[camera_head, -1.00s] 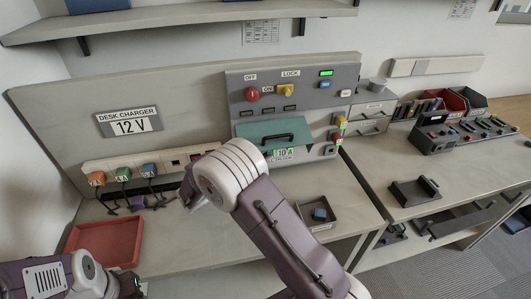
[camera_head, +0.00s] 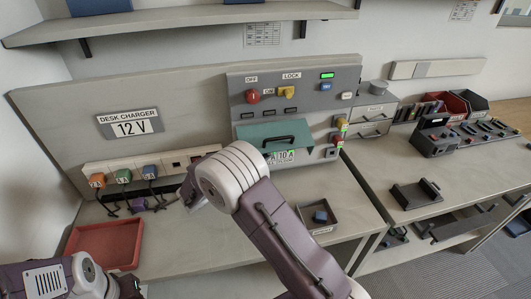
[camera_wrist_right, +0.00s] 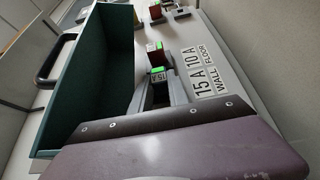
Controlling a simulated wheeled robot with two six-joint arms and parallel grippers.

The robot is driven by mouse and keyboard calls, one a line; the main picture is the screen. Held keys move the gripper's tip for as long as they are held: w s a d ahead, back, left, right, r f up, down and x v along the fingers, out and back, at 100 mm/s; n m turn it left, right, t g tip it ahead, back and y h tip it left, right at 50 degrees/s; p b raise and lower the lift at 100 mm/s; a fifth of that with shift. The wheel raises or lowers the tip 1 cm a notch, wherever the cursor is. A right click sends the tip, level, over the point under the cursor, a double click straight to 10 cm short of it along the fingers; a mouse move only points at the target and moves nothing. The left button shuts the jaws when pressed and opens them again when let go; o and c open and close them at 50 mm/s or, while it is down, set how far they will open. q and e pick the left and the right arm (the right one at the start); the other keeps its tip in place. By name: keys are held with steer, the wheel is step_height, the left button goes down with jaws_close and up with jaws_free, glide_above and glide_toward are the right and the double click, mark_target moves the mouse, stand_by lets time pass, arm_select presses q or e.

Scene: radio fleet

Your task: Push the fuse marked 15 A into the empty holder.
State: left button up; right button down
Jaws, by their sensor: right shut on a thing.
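My right gripper (camera_wrist_right: 158,92) is shut on a fuse (camera_wrist_right: 158,76) with a green face marked 15. It is close to the panel, beside the "15 A WALL" label (camera_wrist_right: 203,86). A red and green fuse (camera_wrist_right: 155,48) sits just beyond, beside the "10 A FLOOR" label (camera_wrist_right: 192,57). The teal cover (camera_wrist_right: 92,75) stands on the left of that view; it also shows in the head view (camera_head: 262,137). My right arm hides the gripper in the head view. Whether the marked fuse is fully seated cannot be told. My left arm shows at bottom left, without its fingers.
The panel carries a red button (camera_head: 253,96), a yellow lock knob (camera_head: 287,92) and a green display (camera_head: 327,75). A red tray (camera_head: 75,250) lies at left, a small dark tray (camera_head: 332,227) with a blue block at right. Coloured plugs (camera_head: 123,177) line the charger strip.

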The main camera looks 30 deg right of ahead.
steer(key=c, duration=1.2)
jaws_free()
steer(key=shift+w, duration=0.1)
steer(key=v, duration=0.9)
